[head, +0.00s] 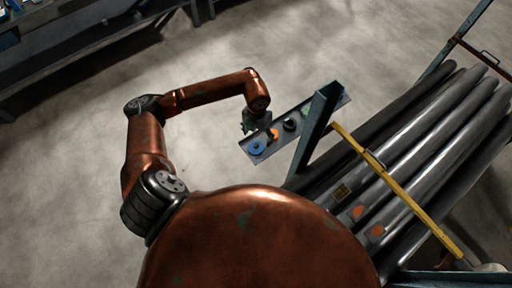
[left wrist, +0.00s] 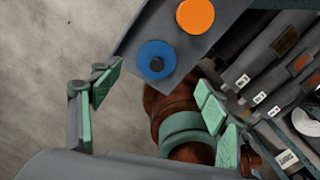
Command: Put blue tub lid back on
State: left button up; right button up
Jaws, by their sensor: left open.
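A blue round piece (head: 257,147) with a small dark centre sits near the left end of a narrow grey shelf (head: 291,123). In the left wrist view the same blue piece (left wrist: 145,66) lies just beyond and between my fingers; I cannot tell whether it is the tub, its lid, or both. My left gripper (head: 250,124) is at the shelf's edge, beside the blue piece in the head view. In the wrist view its green-padded fingers (left wrist: 157,90) are spread wide with nothing between them. My right gripper is in neither view.
An orange round piece (left wrist: 195,15) sits beside the blue one; a dark round piece (head: 290,125) is farther along the shelf. A blue-grey post (head: 314,130) rises by the shelf. Long grey rolls (head: 400,150) and a yellow bar (head: 395,188) lie right. Floor at left is clear.

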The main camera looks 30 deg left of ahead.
aim_at(256, 145)
pick_arm(q)
jog(key=shift+a+f, duration=0.25)
jog(key=shift+f, duration=0.2)
jog(key=f, duration=0.6)
jog(key=shift+s+d+f+p, duration=0.1)
jog(key=shift+s+f+p, duration=0.15)
jog(key=shift+f+p, duration=0.15)
jog(key=c, duration=1.2)
jog(key=shift+r, duration=0.1)
jog(key=shift+c, duration=0.2)
